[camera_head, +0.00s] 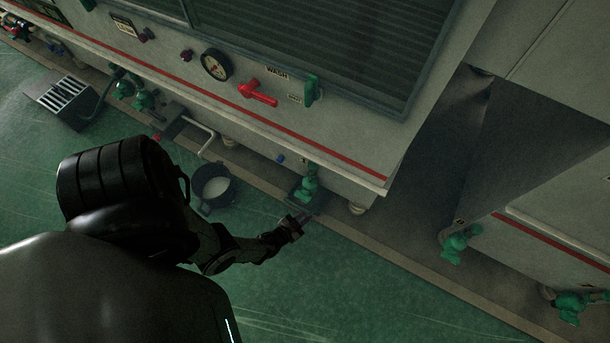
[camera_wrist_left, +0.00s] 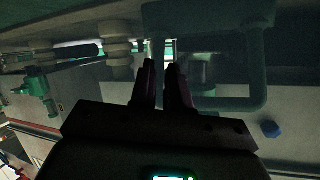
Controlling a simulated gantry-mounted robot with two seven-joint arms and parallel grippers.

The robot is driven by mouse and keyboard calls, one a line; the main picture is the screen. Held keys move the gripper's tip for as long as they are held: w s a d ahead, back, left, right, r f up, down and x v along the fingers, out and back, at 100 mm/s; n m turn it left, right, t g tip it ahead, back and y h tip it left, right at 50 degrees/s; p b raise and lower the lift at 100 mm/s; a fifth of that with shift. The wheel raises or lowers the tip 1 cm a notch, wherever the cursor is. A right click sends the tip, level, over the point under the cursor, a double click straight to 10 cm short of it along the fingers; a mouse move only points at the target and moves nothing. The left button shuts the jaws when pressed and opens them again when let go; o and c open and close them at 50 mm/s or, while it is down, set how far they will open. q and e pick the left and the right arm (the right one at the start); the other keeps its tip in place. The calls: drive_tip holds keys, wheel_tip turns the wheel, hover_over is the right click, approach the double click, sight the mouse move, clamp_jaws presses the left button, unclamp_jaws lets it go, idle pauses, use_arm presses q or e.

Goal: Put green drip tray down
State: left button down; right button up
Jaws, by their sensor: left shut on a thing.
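In the head view, a dark green, shallow tray (camera_head: 299,196) sits low under the machine's front edge, below a green valve (camera_head: 309,182). It is dim and partly covered by the valve. My left gripper (camera_head: 296,221) is just in front of it, low near the floor, with its fingers at the tray's near side. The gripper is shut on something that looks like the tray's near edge. In the left wrist view, the two fingers (camera_wrist_left: 165,82) are close together, with a dark greenish frame shape just beyond. I cannot tell whether the tray touches the floor. My right gripper is out of view.
A dark bucket (camera_head: 214,187) with pale contents stands left of my left gripper. The machine's foot (camera_head: 357,208) is to its right. A floor grate (camera_head: 66,96) lies far left. Green floor is open in front. A blue knob (camera_wrist_left: 270,129) shows in the left wrist view.

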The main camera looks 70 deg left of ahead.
use_arm(q)
drive_tip(key=shift+s+d+f, duration=0.1)
drive_tip(key=shift+s+d, duration=0.1)
drive_tip(key=shift+s, duration=0.25)
drive_tip(key=c, duration=1.4)
unclamp_jaws()
drive_tip(key=shift+c, duration=0.2)
drive_tip(key=o, duration=0.3)
drive_tip(key=shift+w+a, duration=0.1)
drive_tip(key=shift+w, duration=0.15)
drive_tip(key=shift+o, duration=0.2)
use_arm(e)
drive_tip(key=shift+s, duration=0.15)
use_arm(q)
drive_tip(key=p+v, duration=0.5)
drive_tip(key=v, duration=0.7)
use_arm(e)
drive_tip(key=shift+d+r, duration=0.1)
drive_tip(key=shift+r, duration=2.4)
use_arm(q)
drive_tip(key=shift+s, duration=0.1)
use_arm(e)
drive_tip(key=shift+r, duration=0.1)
